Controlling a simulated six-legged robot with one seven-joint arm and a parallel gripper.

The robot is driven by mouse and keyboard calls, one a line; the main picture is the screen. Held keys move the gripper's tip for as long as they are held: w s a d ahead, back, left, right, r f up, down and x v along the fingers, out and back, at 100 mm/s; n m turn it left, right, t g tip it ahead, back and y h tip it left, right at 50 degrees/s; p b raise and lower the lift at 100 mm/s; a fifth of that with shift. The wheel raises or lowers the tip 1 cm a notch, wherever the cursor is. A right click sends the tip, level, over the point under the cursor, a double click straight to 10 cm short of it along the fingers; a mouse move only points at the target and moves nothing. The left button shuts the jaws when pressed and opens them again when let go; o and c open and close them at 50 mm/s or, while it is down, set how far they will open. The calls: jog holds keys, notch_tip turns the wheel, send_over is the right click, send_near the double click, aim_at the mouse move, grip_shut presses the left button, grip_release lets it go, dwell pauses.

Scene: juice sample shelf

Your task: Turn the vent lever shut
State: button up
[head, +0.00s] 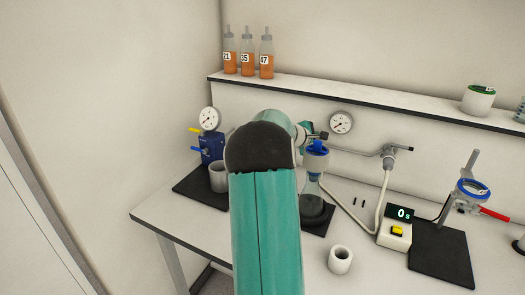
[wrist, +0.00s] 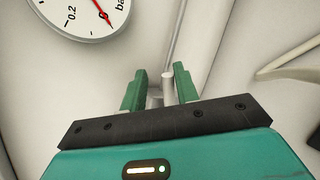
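My gripper (wrist: 160,71) is open in the wrist view, with its two green fingers on either side of a short pale post (wrist: 167,88). The post stands nearer the right finger; I cannot tell whether they touch. I cannot tell for certain whether this post is part of the vent lever. In the head view my arm hides most of the gripper. A pipe with a fitting and a small dark-tipped handle (head: 392,150) runs along the wall on the right. A dial gauge (wrist: 85,12) with a red needle near 0 is close by in the wrist view.
A blue-collared flask (head: 313,190) stands just right of my arm. A blue pump unit (head: 211,148) with a gauge and yellow and blue levers is at left. A white cup (head: 340,259), a timer (head: 395,232) and a clamp stand (head: 470,190) are at right. Bottles (head: 247,53) line the shelf.

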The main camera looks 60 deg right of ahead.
jog(key=w+r+n+g, duration=0.1)
jog(key=w+r+n+g+h, duration=0.1)
jog(key=n+g, duration=0.1)
jog(key=shift+a+h, duration=0.1)
jog(key=shift+h, duration=0.2)
jog(key=shift+w+a+r+n+g+h, duration=0.1)
jog(key=shift+w+r+n+g+h, duration=0.2)
jog(key=shift+w+n+g+h, duration=0.5)
jog(key=n, duration=0.1)
jog(key=w+n+h, duration=0.1)
jog(key=n, duration=0.1)
jog(key=shift+w+a+r+g, duration=0.1)
jog(key=shift+w+a+g, duration=0.05)
jog(key=shift+w+g, duration=0.15)
jog(key=w+a+r+m+t+y, duration=0.1)
jog(key=w+a+m+y, duration=0.1)
jog(key=a, duration=1.2)
jog(key=w+a+r+m+t+y, duration=0.2)
jog(key=a+m, duration=0.1)
jog(key=a, duration=1.1)
jog(key=shift+w+a+t+y, duration=0.25)
jog(key=shift+w+t+y, duration=0.05)
jog(key=shift+w, duration=0.1)
jog(key=shift+r, duration=0.1)
